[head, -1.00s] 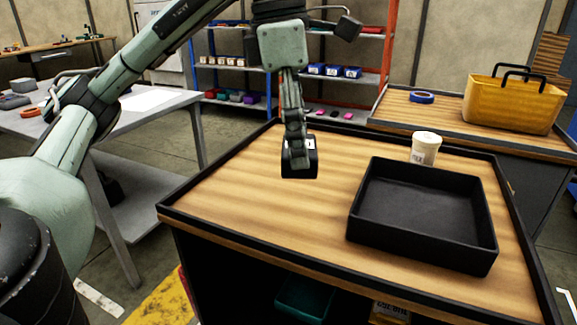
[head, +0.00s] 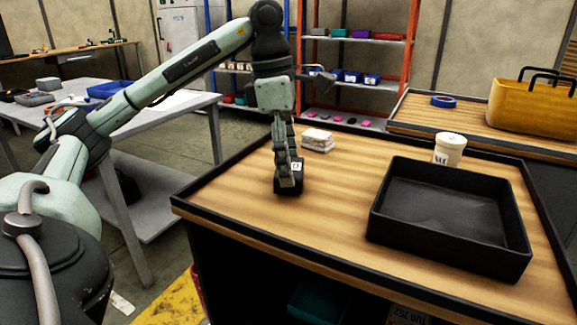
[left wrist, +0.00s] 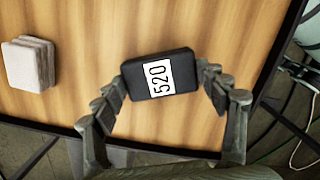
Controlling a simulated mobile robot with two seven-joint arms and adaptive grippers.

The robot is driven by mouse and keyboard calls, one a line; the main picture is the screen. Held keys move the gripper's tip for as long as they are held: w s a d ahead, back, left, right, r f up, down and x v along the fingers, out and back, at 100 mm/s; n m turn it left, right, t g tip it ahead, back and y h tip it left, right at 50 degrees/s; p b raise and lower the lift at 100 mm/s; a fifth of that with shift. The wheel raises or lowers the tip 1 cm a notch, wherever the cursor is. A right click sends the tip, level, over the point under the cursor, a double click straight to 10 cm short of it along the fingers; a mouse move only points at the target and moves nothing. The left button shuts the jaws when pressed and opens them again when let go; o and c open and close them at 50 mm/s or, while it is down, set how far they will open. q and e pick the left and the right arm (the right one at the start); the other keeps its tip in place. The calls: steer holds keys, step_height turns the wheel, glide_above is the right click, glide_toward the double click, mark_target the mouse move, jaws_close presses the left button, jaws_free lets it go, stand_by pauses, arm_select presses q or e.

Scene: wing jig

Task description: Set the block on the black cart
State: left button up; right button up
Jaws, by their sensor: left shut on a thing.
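The block is black with a white label reading 520; it shows in the left wrist view (left wrist: 160,75) and in the head view (head: 289,180). My left gripper (left wrist: 163,80) is shut on it, one finger at each end; in the head view the gripper (head: 288,172) points down over the near left part of the cart top. The black cart (head: 330,215) has a wooden top with a raised dark rim. The block is at or just above the wood; I cannot tell whether it touches. My right gripper is not in view.
A black tray (head: 450,215) fills the cart's right side, with a white-lidded jar (head: 449,150) behind it. A stack of pale pads (head: 317,139) lies behind the gripper and also shows in the wrist view (left wrist: 28,64). Wood between block and tray is clear.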

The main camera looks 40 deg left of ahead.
arm_select(q)
steer(key=shift+f, duration=0.25)
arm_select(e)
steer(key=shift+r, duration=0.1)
arm_select(q)
steer(key=o, duration=1.7)
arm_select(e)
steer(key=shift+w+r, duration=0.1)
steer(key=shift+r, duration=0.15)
arm_select(q)
steer(key=shift+r, duration=0.2)
steer(key=r, duration=0.2)
steer(key=r+p, duration=0.1)
steer(key=r, duration=0.1)
steer(key=shift+s+a+r, duration=0.15)
steer(key=shift+a+r, duration=0.05)
steer(key=shift+r, duration=0.05)
step_height(320, 180, up, 7)
steer(key=p, duration=0.2)
steer(key=shift+s+a, duration=0.4)
steer(key=shift+a, duration=0.05)
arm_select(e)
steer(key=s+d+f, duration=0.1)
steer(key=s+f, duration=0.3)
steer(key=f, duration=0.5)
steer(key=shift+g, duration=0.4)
